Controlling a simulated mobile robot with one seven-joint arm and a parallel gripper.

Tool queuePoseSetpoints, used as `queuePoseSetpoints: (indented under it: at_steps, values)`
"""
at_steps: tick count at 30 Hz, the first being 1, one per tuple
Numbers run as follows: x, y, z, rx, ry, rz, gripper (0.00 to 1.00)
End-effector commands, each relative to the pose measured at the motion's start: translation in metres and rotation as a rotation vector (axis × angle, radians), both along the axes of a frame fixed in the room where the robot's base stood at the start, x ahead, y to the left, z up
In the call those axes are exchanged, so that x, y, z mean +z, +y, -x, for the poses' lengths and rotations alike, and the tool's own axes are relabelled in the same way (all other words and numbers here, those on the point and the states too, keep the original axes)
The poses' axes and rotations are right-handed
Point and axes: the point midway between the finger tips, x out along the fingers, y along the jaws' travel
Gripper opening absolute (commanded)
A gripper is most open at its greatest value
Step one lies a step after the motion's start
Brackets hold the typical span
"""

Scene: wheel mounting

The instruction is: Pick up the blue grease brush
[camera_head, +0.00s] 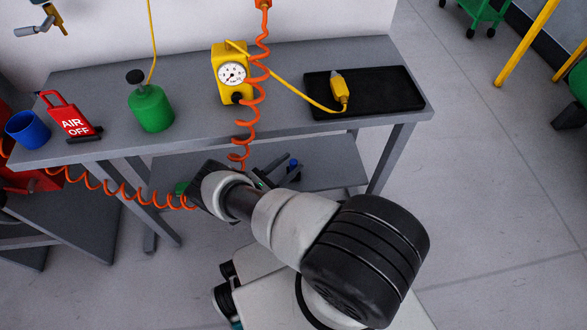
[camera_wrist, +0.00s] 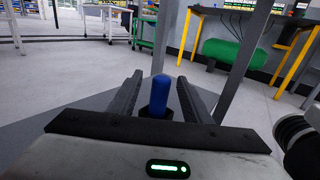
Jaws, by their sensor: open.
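The blue grease brush (camera_wrist: 159,96) shows in the wrist view as an upright blue rounded handle in a dark holder or base. It stands between the two dark fingers of my gripper (camera_wrist: 160,80), which are open with a gap on each side of it. In the head view a small blue tip (camera_head: 293,163) shows at my gripper (camera_head: 281,172), over the lower shelf. The brush's bristles are hidden, and my arm covers part of the shelf there.
The grey workbench (camera_head: 190,75) carries a blue cup (camera_head: 27,129), a red AIR OFF tag (camera_head: 70,118), a green oil can (camera_head: 151,108), a yellow gauge (camera_head: 231,74) and a black tray (camera_head: 385,93). A coiled orange hose (camera_head: 247,112) hangs in front. The lower shelf (camera_head: 335,172) lies beneath the bench top.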

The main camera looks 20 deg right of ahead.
Motion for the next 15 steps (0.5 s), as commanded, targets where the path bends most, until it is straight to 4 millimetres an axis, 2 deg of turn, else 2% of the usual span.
queuePoseSetpoints:
  at_steps: [5,12,15]
  values:
    - [0.000,-0.011,-0.003,-0.001,0.001,0.001,0.44]
    - [-0.002,-0.045,-0.012,-0.002,0.001,0.001,0.44]
    - [-0.002,-0.053,-0.015,-0.001,0.001,0.001,0.44]
